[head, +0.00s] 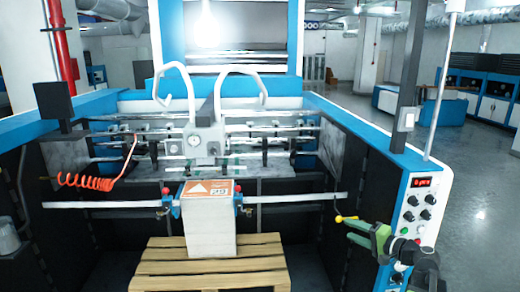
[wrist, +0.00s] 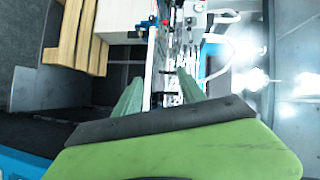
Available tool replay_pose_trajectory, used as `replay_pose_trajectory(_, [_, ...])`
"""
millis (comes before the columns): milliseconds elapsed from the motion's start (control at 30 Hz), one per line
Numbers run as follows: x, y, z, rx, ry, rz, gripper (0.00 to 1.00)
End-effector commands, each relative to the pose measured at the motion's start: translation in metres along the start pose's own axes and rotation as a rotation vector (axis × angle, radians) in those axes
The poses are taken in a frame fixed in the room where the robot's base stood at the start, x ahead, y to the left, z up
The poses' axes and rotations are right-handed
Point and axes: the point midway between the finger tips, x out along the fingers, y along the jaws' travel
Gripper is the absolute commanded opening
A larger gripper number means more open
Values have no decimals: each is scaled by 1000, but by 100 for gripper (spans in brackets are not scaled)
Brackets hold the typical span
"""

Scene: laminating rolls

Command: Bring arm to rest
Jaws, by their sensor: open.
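My arm is at the lower right of the head view, in front of the machine's right side panel. My gripper (head: 354,232) is open and points left into the machine's bay. It also shows in the wrist view (wrist: 156,86), its two green fingers apart with nothing between them. A small yellow-tipped part (head: 346,218) appears close to the fingertips in the head view. I cannot tell whether they touch.
The control panel (head: 417,205) with knobs and a red display stands beside my arm. A white stack (head: 209,243) with an orange label sits on a wooden pallet (head: 165,275). A horizontal bar (head: 290,200) crosses the bay. Open floor (head: 485,185) lies right.

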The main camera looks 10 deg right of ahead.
Motion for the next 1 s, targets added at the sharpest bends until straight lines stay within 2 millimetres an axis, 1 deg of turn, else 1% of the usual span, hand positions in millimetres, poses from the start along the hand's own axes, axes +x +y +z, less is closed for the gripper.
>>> replay_pose_trajectory(33, [34,14,36,-25,-74,23,48])
replay_pose_trajectory(67, [51,18,56,-42,-117,41,48])
replay_pose_trajectory(100, [72,25,84,-67,-176,68,48])
replay_pose_trajectory(167, [101,37,127,-109,-265,114,48])
replay_pose_trajectory(200, [118,46,157,-141,-327,147,48])
replay_pose_trajectory(267, [140,61,202,-193,-418,203,48])
replay_pose_trajectory(300, [151,72,232,-231,-478,243,48])
replay_pose_trajectory(367, [163,89,273,-292,-564,308,48])
replay_pose_trajectory(400, [168,101,299,-335,-618,353,48])
replay_pose_trajectory(433, [170,110,317,-368,-657,388,48])
replay_pose_trajectory(467, [172,120,334,-404,-695,427,48])
replay_pose_trajectory(500, [171,134,355,-453,-744,483,48])
replay_pose_trajectory(567, [166,157,381,-535,-813,585,48])
replay_pose_trajectory(600, [159,171,390,-587,-847,658,48])
replay_pose_trajectory(667, [145,186,390,-648,-875,765,48])
replay_pose_trajectory(700, [134,194,384,-676,-880,834,48])
replay_pose_trajectory(800, [107,210,359,-718,-877,990,48])
replay_pose_trajectory(900, [89,219,344,-739,-872,1097,48])
replay_pose_trajectory(1000, [81,222,339,-736,-872,1144,48])
